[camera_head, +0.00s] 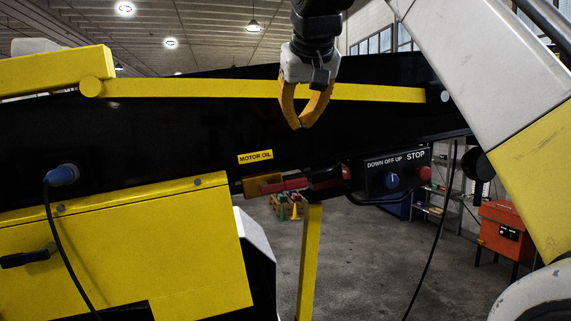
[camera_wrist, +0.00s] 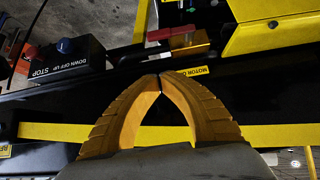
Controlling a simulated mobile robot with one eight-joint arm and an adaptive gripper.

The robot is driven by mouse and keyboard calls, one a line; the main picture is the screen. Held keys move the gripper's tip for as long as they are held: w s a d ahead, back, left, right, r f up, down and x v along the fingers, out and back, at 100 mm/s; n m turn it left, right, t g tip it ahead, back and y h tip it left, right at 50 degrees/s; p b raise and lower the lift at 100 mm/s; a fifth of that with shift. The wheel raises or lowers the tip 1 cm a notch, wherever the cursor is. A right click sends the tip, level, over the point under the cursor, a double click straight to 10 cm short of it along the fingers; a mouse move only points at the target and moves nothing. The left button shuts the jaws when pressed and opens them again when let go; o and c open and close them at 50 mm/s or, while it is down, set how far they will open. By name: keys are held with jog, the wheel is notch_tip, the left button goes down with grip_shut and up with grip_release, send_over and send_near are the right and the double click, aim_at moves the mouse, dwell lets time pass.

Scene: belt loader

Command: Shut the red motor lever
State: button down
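The red motor lever (camera_head: 286,186) lies nearly flat beside a brass-coloured block, below the yellow "MOTOR OIL" label (camera_head: 255,156) on the black loader beam. In the wrist view the red lever (camera_wrist: 171,33) is beyond my fingertips, next to the brass block (camera_wrist: 190,45). My gripper (camera_head: 300,126) has orange fingers and hangs in front of the beam, above and slightly right of the lever, apart from it. In the wrist view my gripper (camera_wrist: 160,77) has its fingertips together with nothing between them.
A black control box (camera_head: 396,176) with a blue knob and red STOP button is right of the lever. A yellow post (camera_head: 309,262) stands below it. A yellow rail (camera_head: 200,88) runs along the beam behind my gripper. A blue plug (camera_head: 62,175) with cable is at left.

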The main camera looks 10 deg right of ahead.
jog(key=shift+f, duration=0.1)
send_over(299, 179)
jog(key=a, duration=0.1)
notch_tip(299, 179, down, 6)
jog(key=f, duration=0.3)
jog(key=shift+w+d+f, duration=0.15)
jog(key=shift+d+f, duration=0.1)
jog(key=shift+f, duration=0.7)
jog(key=shift+d, duration=0.1)
jog(key=shift+d+f, duration=0.15)
jog(key=shift+f, duration=0.05)
